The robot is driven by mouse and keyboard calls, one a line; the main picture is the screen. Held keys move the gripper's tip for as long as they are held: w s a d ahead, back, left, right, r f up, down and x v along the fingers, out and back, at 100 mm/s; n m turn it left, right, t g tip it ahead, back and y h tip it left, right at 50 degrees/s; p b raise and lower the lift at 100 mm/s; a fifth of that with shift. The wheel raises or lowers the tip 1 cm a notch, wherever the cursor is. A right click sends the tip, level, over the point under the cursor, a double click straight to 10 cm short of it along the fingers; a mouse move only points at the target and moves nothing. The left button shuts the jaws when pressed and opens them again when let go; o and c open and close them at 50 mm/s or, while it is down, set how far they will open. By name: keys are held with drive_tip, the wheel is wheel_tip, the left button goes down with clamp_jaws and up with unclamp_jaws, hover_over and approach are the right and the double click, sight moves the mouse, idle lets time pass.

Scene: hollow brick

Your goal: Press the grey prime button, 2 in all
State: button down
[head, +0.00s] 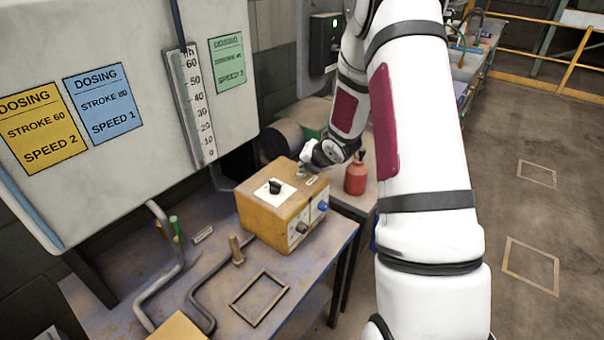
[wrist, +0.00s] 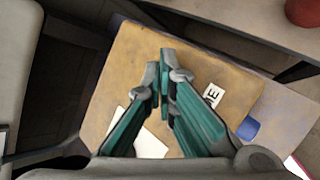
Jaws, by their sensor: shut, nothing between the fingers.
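The yellow dosing box (head: 262,212) sits on the metal table. A black knob (head: 275,187) stands on a white plate on its top. A small white label (head: 312,180) lies near the far right of the top; in the wrist view the label (wrist: 212,95) shows the letters "ME", the rest covered by a finger. My gripper (head: 306,170) is over that far end of the top. In the wrist view its teal fingers (wrist: 162,75) are shut and empty above the yellow surface. The grey prime button cannot be made out; the fingers may hide it. Whether the tips touch the box cannot be told.
A blue knob (head: 322,206) and a dark knob (head: 302,227) are on the box's front. A red bottle (head: 356,176) stands on a surface behind. Dosing cards (head: 104,103) and a scale (head: 192,105) hang at left. An empty frame (head: 259,298) lies on the table (head: 215,262).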

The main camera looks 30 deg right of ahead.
drive_tip(key=shift+r, duration=0.6)
drive_tip(key=shift+s+r+p, duration=0.1)
drive_tip(key=shift+r+p, duration=1.5)
drive_tip(key=shift+r, duration=0.9)
